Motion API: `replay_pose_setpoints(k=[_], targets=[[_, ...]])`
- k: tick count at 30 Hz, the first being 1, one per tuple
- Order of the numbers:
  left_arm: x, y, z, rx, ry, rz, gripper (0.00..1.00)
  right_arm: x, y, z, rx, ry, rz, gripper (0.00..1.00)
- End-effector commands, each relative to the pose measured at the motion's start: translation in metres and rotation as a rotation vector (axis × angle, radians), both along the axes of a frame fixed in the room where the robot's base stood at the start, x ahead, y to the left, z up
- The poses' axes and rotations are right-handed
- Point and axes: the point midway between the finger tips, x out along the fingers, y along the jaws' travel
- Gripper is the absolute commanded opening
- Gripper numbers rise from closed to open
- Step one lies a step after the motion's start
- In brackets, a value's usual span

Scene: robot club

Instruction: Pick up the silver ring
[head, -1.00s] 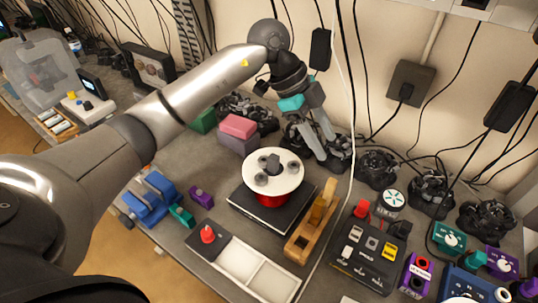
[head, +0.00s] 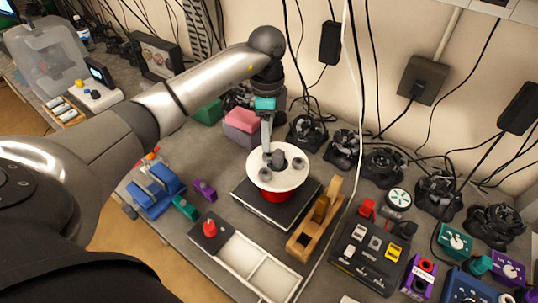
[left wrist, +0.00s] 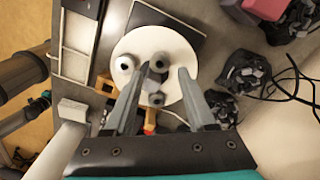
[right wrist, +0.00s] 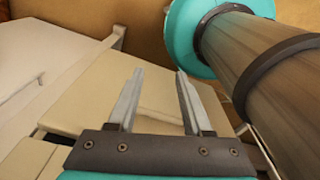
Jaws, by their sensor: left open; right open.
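A round white disc (head: 262,182) sits on a red base (head: 275,196) on a black slab (head: 244,191). Several grey rings stand on the disc around a dark central post (head: 278,157); one is at the front (head: 265,174), one at the right (head: 298,163). I cannot tell which one is the silver ring. My left gripper (head: 267,148) is pointing down at the back left of the disc. In the left wrist view its open fingers (left wrist: 163,72) straddle a grey ring (left wrist: 160,60), apparently without holding it. My right gripper (right wrist: 160,72) is open and empty, away from the table.
A wooden plane-like block (head: 302,243) stands right of the slab. A black control box (head: 372,258) is farther right. A white tray (head: 243,262) and red-knobbed box (head: 210,232) are in front. Pink (head: 243,119) and green blocks (head: 208,112) and dark coiled parts (head: 307,133) lie behind.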

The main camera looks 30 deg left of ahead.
Motion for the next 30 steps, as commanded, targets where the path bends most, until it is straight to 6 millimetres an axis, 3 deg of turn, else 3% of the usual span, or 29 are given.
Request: replay_pose_setpoints(k=[5,13,22,30], targets=[[-0.001,0.0,-0.011,0.0,0.002,0.001,0.56,0.0,0.0,0.003,0.0,0.001,-0.001,0.5],[-0.001,-0.001,-0.05,-0.001,0.002,0.001,0.56,-0.001,0.0,0.009,0.0,0.001,-0.001,0.5],[-0.001,0.0,-0.057,0.0,-0.001,-0.001,0.56,-0.001,0.0,0.009,0.0,0.001,-0.001,0.5],[-0.001,0.0,-0.057,0.0,-0.001,0.0,0.28,-0.001,0.0,0.009,0.0,0.001,-0.001,0.5]])
